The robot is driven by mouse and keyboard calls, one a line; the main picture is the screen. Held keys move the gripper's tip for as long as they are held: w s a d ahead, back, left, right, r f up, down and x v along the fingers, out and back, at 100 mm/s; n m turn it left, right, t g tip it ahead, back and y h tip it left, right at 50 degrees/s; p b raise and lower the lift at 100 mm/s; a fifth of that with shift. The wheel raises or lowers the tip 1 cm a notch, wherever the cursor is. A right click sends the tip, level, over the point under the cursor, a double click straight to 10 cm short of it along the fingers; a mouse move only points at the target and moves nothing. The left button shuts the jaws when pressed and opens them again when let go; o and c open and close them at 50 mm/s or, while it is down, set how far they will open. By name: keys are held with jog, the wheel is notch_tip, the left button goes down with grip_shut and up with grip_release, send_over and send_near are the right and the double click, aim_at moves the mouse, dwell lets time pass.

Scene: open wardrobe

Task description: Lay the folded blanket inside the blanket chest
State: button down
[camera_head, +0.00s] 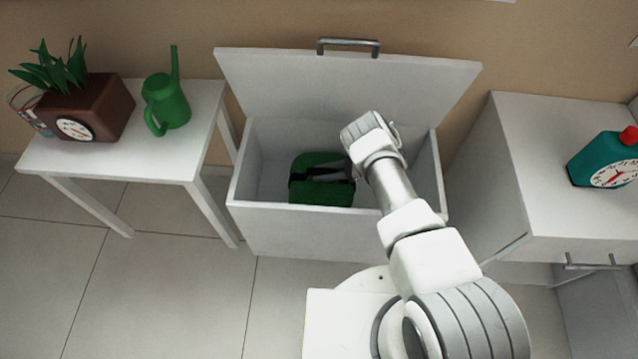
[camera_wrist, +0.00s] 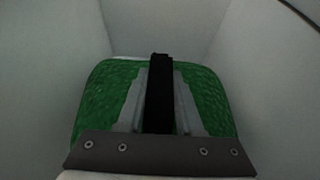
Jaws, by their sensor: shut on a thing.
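The folded blanket (camera_head: 322,193) is green with a black strap around it. It is inside the white blanket chest (camera_head: 290,232), between the chest walls; I cannot tell whether it touches the floor of the chest. The chest's lid (camera_head: 350,85) stands open, leaning back near the wall. My gripper (camera_head: 318,172) reaches down into the chest over the blanket. In the wrist view my gripper (camera_wrist: 159,95) has a finger on each side of the black strap (camera_wrist: 160,75) and is shut on it, with the green blanket (camera_wrist: 100,95) spread below.
A white side table (camera_head: 160,155) at the left holds a potted plant (camera_head: 95,105) and a green watering can (camera_head: 167,103). A white cabinet (camera_head: 530,150) at the right bears a teal bottle (camera_head: 598,160) with a red cap. The tiled floor at the front left is clear.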

jog(key=shift+x, duration=0.8)
notch_tip(320, 180, down, 4)
jog(key=b, duration=0.3)
jog(key=shift+f, duration=0.15)
jog(key=c, duration=0.6)
grip_release()
jog(key=shift+o, duration=0.2)
jog(key=p+v, duration=0.2)
jog(key=v, duration=0.4)
jog(key=shift+d+r+p, duration=0.2)
jog(key=shift+r+p, duration=0.1)
jog(key=shift+p, duration=0.05)
jog(key=shift+d+r, duration=0.1)
jog(key=shift+d, duration=0.45)
